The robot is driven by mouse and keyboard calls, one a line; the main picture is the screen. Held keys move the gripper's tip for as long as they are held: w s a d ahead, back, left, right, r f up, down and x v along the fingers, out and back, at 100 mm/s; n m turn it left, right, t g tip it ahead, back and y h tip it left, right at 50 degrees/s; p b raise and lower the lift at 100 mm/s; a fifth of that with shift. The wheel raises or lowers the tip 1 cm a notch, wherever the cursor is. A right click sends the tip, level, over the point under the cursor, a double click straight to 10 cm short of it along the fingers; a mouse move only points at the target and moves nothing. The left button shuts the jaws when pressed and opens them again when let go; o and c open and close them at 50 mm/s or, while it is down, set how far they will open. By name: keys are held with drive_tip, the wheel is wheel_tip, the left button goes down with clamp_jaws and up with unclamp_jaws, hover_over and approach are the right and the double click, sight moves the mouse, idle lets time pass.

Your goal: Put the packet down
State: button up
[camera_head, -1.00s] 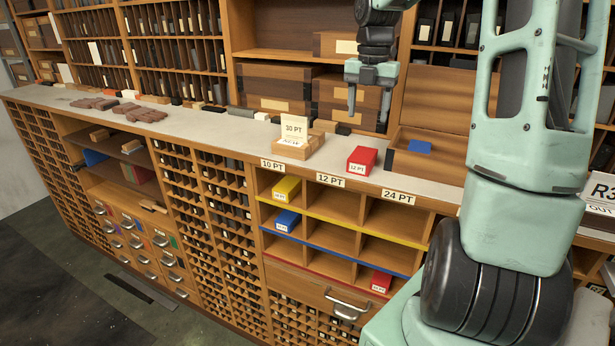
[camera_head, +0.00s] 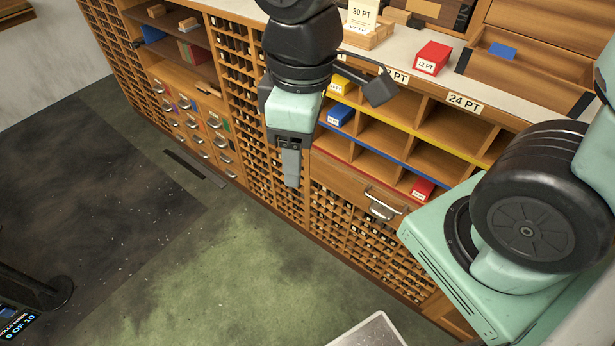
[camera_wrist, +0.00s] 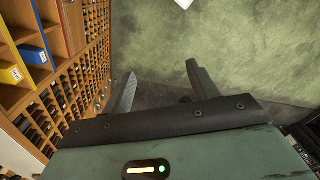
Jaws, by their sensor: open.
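A red packet (camera_head: 432,58) labelled 12 PT rests on the counter top (camera_head: 395,40), behind the 24 PT label. A yellow packet (camera_head: 340,84), a blue packet (camera_head: 340,115) and another red packet (camera_head: 422,188) sit in separate compartments of the cubby rack (camera_head: 385,140) below. My gripper (camera_head: 291,170) hangs in front of the cabinet, below counter height, and is apart from all the packets. In the wrist view my gripper (camera_wrist: 160,78) is open with nothing between its fingers. The blue packet (camera_wrist: 33,56) and the yellow packet (camera_wrist: 11,73) show at the left there.
A wooden block with a 30 PT card (camera_head: 365,28) stands left of the red packet on the counter. An open wooden tray (camera_head: 515,70) holding a blue piece (camera_head: 502,51) is to its right. A drawer handle (camera_head: 383,205) juts out below the rack.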

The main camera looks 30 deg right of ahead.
drive_tip(key=s, duration=0.1)
drive_tip(key=s+a+m, duration=0.1)
drive_tip(key=s, duration=0.1)
drive_tip(key=s+f+m, duration=0.1)
drive_tip(key=s, duration=0.1)
drive_tip(key=shift+a+f, duration=0.1)
drive_tip(key=shift+a, duration=0.2)
wheel_tip(320, 180, down, 10)
drive_tip(key=b, duration=1)
drive_tip(key=shift+d, duration=0.1)
